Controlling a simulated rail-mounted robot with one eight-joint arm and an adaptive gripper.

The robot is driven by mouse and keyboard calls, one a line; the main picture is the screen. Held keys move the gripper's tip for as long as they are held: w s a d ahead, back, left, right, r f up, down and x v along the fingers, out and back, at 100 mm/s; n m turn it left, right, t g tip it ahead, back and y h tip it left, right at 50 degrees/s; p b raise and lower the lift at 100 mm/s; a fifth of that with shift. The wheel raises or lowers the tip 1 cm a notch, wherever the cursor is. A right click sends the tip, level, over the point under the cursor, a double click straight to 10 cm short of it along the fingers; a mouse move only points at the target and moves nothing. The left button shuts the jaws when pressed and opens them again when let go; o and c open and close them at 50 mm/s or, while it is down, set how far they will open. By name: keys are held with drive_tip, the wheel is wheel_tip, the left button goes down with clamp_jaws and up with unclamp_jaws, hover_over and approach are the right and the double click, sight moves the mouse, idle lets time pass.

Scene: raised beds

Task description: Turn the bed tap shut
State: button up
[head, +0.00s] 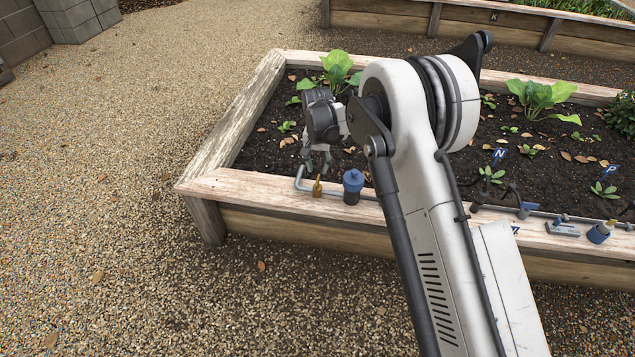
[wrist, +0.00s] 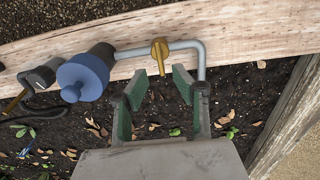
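The bed tap (head: 317,187) is a small brass-yellow fitting on a grey pipe (head: 299,178) along the near plank of the raised bed. In the wrist view the tap (wrist: 160,54) has a rounded head, and its lever appears to lie across the pipe, pointing toward my gripper. My gripper (head: 317,163) hangs over the soil just behind the plank. In the wrist view my gripper (wrist: 160,80) is open, its green-padded fingers spread to either side of the lever's line. The fingertips appear just short of the tap, with nothing between them.
A blue-capped cylinder (head: 353,186) stands on the plank right beside the tap, close to the left finger in the wrist view. Further right are a grey fitting (head: 563,228) and a blue cup (head: 599,232). Leafy plants (head: 337,72) grow behind. Gravel in front is clear.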

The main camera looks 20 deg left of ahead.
sight(318, 183)
wheel_tip(318, 183, down, 6)
drive_tip(key=shift+f+b, duration=0.15)
drive_tip(key=shift+b, duration=0.65)
clamp_jaws()
